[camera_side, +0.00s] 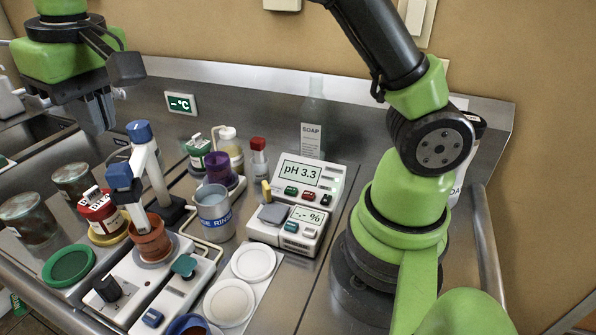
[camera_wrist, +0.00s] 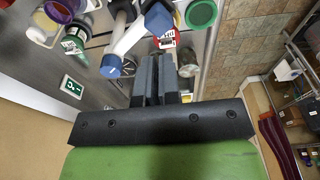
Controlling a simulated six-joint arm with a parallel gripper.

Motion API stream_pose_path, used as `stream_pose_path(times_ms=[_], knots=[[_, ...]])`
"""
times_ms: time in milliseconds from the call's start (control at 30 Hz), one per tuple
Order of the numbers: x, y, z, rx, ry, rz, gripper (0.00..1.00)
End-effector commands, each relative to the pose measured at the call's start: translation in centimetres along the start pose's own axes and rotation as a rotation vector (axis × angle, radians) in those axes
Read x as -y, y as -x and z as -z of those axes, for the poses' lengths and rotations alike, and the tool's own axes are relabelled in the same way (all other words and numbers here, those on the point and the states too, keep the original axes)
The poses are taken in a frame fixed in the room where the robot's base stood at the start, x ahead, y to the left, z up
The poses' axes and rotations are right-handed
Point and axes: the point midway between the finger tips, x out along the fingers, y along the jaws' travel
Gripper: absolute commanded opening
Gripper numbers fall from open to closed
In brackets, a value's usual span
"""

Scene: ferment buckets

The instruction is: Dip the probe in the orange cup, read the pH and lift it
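The orange cup (camera_side: 151,240) stands on a white device with a black knob, below the probe stand. The probe (camera_side: 137,213) hangs from the stand's blue holder (camera_side: 121,177), and its lower end goes down into the cup's mouth; its tip is hidden. The pH meter (camera_side: 302,180) reads "pH 3.3". My gripper (camera_side: 101,112) is above and behind the stand, apart from it, with nothing held. In the wrist view its fingers (camera_wrist: 158,78) look together, close to the blue holder (camera_wrist: 158,18) and the stand's blue top (camera_wrist: 111,66).
A grey-blue cup (camera_side: 216,216), white discs (camera_side: 253,263) and a purple-topped jar (camera_side: 217,168) stand right of the stand. A red-labelled jar (camera_side: 99,213), a green lid (camera_side: 68,266) and glass jars (camera_side: 28,219) crowd the left. A soap bottle (camera_side: 313,130) stands at the back.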

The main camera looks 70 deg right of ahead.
Motion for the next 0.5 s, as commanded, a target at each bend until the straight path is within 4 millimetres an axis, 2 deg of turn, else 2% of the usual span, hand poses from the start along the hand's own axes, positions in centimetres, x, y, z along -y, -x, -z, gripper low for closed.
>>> stream_pose_path(times_ms=[33,200,333,500], knots=[[0.0,0.0,0.0,0.000,0.000,0.000,0.16],[0.0,0.0,0.0,0.000,0.000,0.000,0.55],[-0.3,0.3,-0.3,-0.013,0.065,0.027,0.55],[-1.4,1.3,-1.6,-0.101,0.334,0.122,0.55]])
